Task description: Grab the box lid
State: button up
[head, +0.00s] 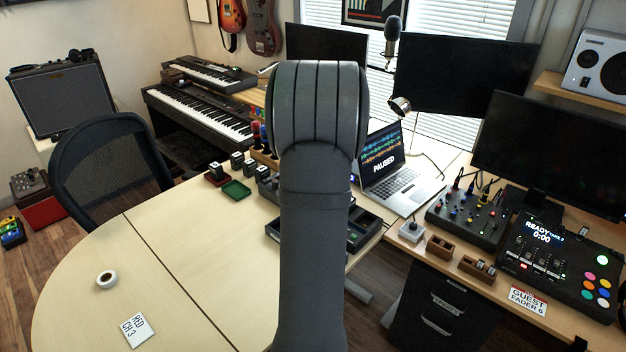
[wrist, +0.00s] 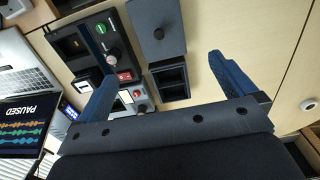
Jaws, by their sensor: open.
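The box lid (wrist: 160,40) is a dark grey rectangular plate with a small round knob, seen in the wrist view at the top middle. It lies beside an open black box (wrist: 170,84) with dark compartments; whether they touch is hard to tell. My gripper (wrist: 163,68) is open, with its two blue fingers spread wide on either side of the box in the picture. Nothing is between the fingers in their grip. The lid lies past the fingertips. In the head view my own arm hides the gripper and most of this area, and I cannot make out the lid there.
A dark control panel (wrist: 98,48) with a green button, knob and red switch lies left of the lid in the wrist view. The laptop (head: 390,172) stands right of my arm.

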jog(key=f, duration=1.2)
jog(key=shift+w+a+f, duration=0.1)
jog(key=shift+a+f, duration=0.1)
jog(key=shift+f, duration=0.15)
jog(key=shift+d+f, duration=0.15)
jog(key=shift+f, duration=1.15)
jog(key=shift+d+f, duration=0.1)
jog(key=shift+f, duration=1.2)
jog(key=c, duration=0.7)
jog(key=shift+c, duration=0.2)
jog(key=shift+r, duration=0.1)
